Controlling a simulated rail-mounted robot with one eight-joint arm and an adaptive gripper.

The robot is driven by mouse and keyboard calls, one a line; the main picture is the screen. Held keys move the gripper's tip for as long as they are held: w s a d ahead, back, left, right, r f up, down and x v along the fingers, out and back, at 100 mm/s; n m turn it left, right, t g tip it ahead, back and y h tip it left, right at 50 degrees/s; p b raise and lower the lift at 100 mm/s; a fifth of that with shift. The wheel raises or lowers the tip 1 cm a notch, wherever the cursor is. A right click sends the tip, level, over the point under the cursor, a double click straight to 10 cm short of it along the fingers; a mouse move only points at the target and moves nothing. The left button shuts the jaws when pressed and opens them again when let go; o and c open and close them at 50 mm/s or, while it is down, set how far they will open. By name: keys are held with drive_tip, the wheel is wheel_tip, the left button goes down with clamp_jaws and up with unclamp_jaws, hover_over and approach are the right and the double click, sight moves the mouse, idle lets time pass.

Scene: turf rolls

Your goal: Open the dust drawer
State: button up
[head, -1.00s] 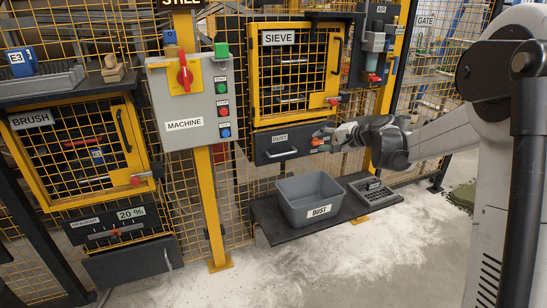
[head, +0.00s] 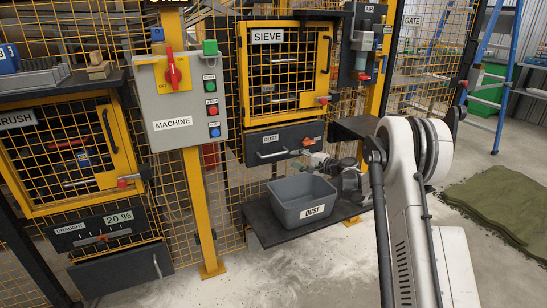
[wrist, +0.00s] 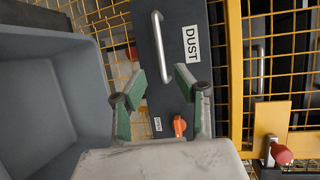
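The dust drawer (head: 260,143) is a dark front below the sieve door, and it looks shut. It has a DUST label, a pale bar handle (head: 272,154) and an orange-red knob (head: 307,142) at its right end. In the wrist view the drawer front (wrist: 170,80) appears turned, with the handle (wrist: 157,45) ahead of the fingers and the orange knob (wrist: 179,125) between them. My gripper (wrist: 160,78) is open and empty, with green-padded fingers apart. In the head view my gripper (head: 318,162) is just below and right of the knob; contact cannot be told.
A grey DUST bin (head: 302,200) stands on a dark shelf (head: 265,225) under the drawer, close to my gripper. The sieve door (head: 288,75) with its red-knobbed latch is above. The grey machine box (head: 180,105) is at the left. Turf (head: 505,205) lies on the floor at the right.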

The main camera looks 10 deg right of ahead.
sight(275, 154)
drive_tip(key=b+x, duration=0.3)
drive_tip(key=x, duration=0.9)
clamp_jaws()
